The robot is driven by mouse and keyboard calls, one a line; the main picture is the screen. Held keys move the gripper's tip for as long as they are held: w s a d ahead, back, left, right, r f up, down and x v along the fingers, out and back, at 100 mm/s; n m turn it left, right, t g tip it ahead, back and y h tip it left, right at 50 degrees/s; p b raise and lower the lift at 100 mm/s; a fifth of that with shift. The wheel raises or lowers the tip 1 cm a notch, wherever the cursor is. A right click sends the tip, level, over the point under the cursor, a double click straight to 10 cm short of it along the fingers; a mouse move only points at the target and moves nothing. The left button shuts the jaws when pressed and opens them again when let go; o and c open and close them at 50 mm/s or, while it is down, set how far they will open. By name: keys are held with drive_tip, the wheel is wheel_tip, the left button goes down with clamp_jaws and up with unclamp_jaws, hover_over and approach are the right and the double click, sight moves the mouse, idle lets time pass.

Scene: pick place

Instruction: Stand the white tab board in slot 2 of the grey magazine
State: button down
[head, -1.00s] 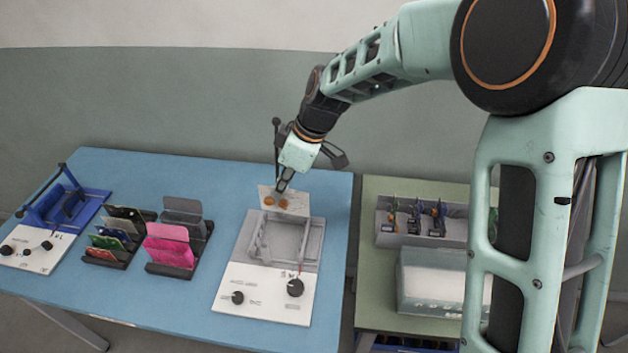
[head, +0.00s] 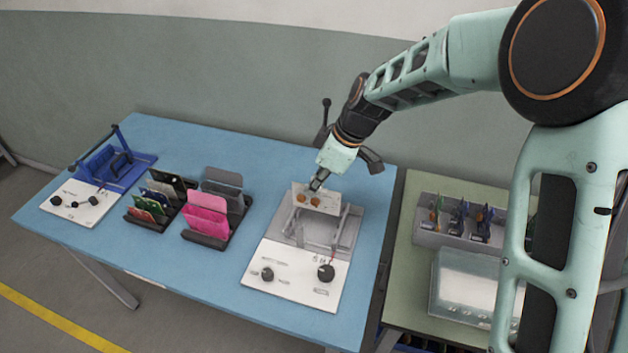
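The white tab board (head: 327,203), with two round orange-brown spots, stands upright at the back of a grey frame on a white-fronted fixture. My gripper (head: 316,185) comes down from above and looks closed on the board's top edge; the fingertips are small here. Whether the board's lower edge touches the frame, I cannot tell. The grey magazine (head: 428,238) stands on the green table at right, apart from my gripper. Several dark boards with coloured parts stand in it. Its slot numbers are not readable, and my arm column hides its right end.
The fixture (head: 290,285) has black knobs and a raised lever behind. Left on the blue table (head: 190,295) are two dark racks of coloured boards (head: 206,215) and a blue fixture (head: 100,165). A clear-lidded box (head: 462,285) sits in front of the magazine.

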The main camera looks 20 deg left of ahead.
sight(314, 198)
drive_tip(key=shift+f+b, duration=0.65)
drive_tip(key=shift+f, duration=0.15)
drive_tip(key=shift+f, duration=0.2)
drive_tip(key=shift+f+b, duration=1)
drive_tip(key=shift+b, duration=0.15)
drive_tip(key=shift+f, duration=0.1)
drive_tip(key=shift+f+b, duration=0.7)
drive_tip(key=shift+f+b, duration=0.7)
drive_tip(key=shift+f, duration=0.05)
